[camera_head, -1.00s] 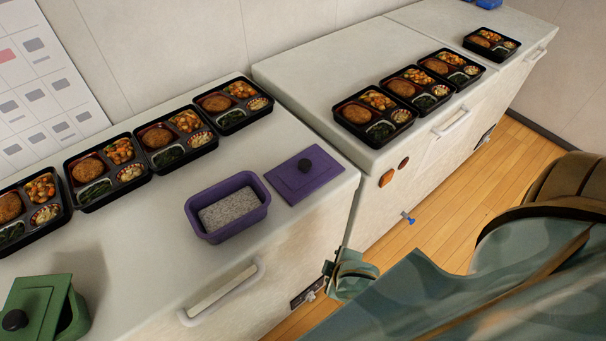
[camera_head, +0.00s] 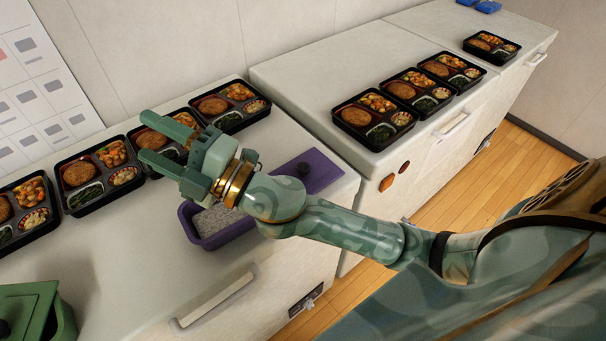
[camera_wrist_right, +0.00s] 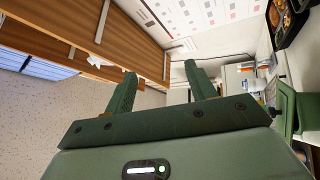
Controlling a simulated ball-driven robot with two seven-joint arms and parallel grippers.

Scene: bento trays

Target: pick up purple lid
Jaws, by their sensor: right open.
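The purple lid (camera_head: 318,172) with a dark round knob lies flat on the white counter in the head view, partly hidden by my right forearm. The purple container (camera_head: 203,238) holds a grey speckled filling and sits left of the lid, partly covered by my right wrist. My right gripper (camera_head: 158,141) is open and empty. It is raised above the counter, with its fingers pointing left, in front of the row of bento trays and away from the lid. In the right wrist view the two green fingers (camera_wrist_right: 160,85) are spread with nothing between them. My left gripper is not in view.
Several filled bento trays (camera_head: 62,190) line the back of the near counter. More trays (camera_head: 336,122) stand on the counter to the right. A green container (camera_head: 66,325) with a green lid (camera_head: 28,305) is at the lower left. Bare counter (camera_head: 125,265) lies between the green and purple containers.

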